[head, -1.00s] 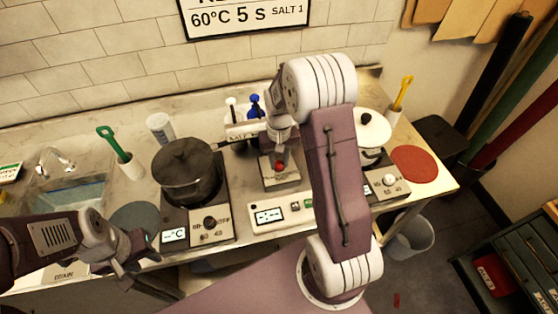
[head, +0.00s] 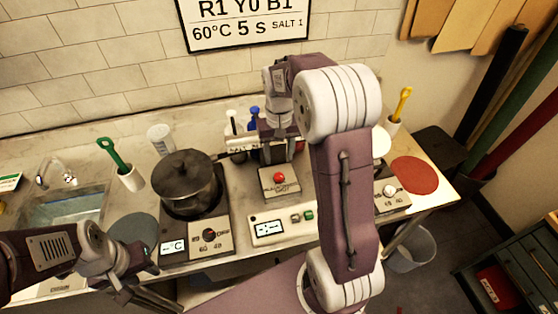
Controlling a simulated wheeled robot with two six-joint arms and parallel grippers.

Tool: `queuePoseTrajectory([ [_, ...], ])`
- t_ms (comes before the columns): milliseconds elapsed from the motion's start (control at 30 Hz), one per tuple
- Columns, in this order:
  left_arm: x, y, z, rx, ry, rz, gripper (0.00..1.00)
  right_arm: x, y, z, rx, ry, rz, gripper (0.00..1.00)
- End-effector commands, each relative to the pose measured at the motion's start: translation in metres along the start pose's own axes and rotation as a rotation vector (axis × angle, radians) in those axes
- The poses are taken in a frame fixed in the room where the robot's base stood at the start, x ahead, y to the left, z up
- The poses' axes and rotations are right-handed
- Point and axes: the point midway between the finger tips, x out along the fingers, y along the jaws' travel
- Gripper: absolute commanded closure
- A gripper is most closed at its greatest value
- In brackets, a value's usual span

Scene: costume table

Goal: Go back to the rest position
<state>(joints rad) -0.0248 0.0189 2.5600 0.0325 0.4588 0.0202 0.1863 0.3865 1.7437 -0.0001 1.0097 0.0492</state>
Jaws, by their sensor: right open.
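My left gripper (head: 128,287) is low at the left, in front of the counter's front edge. Its fingers are small and partly merge with the counter edge, so I cannot tell whether they are apart. My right arm rises from the bottom centre and bends over the counter. My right gripper (head: 277,150) is open, above and behind the red button (head: 279,178) on its small box. It is close to the bottles at the back. Its fingertips are partly hidden, and I see nothing held in it.
A dark lidded pot (head: 186,178) stands on the left hotplate (head: 208,238). A white-lidded pot (head: 381,142) is mostly hidden behind my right arm. A control box (head: 283,226), green-handled tool (head: 112,152), yellow-handled tool (head: 403,100) and red mat (head: 414,174) are on the counter.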

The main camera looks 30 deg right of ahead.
Motion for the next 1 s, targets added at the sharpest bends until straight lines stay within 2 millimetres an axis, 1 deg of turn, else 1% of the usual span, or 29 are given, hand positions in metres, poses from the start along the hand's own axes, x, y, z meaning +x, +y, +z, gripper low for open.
queuePoseTrajectory([
  [400, 0.000, 0.000, 0.000, 0.000, 0.000, 0.000, 0.64, 0.000, 0.000, 0.000, -0.001, 0.000, 0.000, 0.50],
  [467, 0.000, 0.000, 0.000, 0.000, 0.000, 0.000, 0.64, -0.002, -0.005, 0.000, -0.014, 0.007, -0.001, 0.50],
  [500, 0.000, 0.000, 0.000, 0.000, 0.000, 0.000, 0.64, -0.009, -0.011, -0.001, -0.029, 0.025, -0.002, 0.50],
  [533, 0.000, 0.000, 0.000, 0.000, 0.000, 0.000, 0.64, -0.015, -0.018, 0.003, -0.048, 0.034, -0.003, 0.50],
  [567, 0.000, 0.000, 0.000, 0.000, 0.000, 0.000, 0.64, -0.017, -0.024, 0.014, -0.068, 0.027, -0.003, 0.50],
  [600, 0.000, 0.000, 0.000, 0.000, 0.000, 0.000, 0.64, -0.015, -0.031, 0.032, -0.092, 0.015, -0.004, 0.50],
  [667, 0.000, 0.000, 0.000, 0.000, 0.000, 0.000, 0.64, -0.008, -0.039, 0.058, -0.126, 0.007, -0.006, 0.50],
  [700, 0.000, 0.000, 0.000, 0.000, 0.000, 0.000, 0.64, -0.002, -0.043, 0.075, -0.147, 0.007, -0.009, 0.50],
  [767, 0.000, 0.000, 0.000, 0.000, 0.000, 0.000, 0.64, 0.010, -0.047, 0.100, -0.175, 0.013, -0.013, 0.50],
  [800, 0.000, 0.000, 0.000, 0.000, 0.000, 0.000, 0.64, 0.018, -0.048, 0.116, -0.189, 0.017, -0.016, 0.50],
  [900, 0.000, 0.000, 0.000, 0.000, 0.000, 0.000, 0.64, 0.039, -0.045, 0.149, -0.210, 0.032, -0.021, 0.50],
  [967, 0.000, 0.000, 0.000, 0.000, 0.000, 0.000, 0.64, 0.050, -0.042, 0.161, -0.210, 0.040, -0.022, 0.50],
  [1000, 0.000, 0.000, 0.000, 0.000, 0.000, 0.000, 0.64, 0.056, -0.041, 0.164, -0.210, 0.051, -0.024, 0.50],
])
